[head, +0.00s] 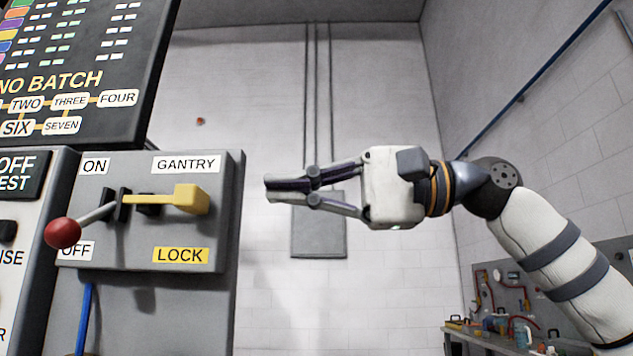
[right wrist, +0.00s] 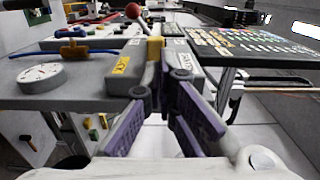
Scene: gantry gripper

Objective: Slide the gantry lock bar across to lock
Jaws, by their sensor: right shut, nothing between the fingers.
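The yellow gantry lock bar (head: 188,199) lies level across the grey gantry panel (head: 130,255), with its thick block end toward the right. It sits between the GANTRY label and the yellow LOCK label (head: 180,255). The bar's yellow end also shows in the right wrist view (right wrist: 155,48), just beyond the fingertips. My right gripper (head: 267,188) is shut and empty, to the right of the bar and pointing left at about its height. In the head view a gap separates the fingertips from the bar. My left gripper is not in view.
A lever with a red ball knob (head: 62,233) stands left of the bar, between ON and OFF labels. A black batch board (head: 80,115) overhangs at the upper left.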

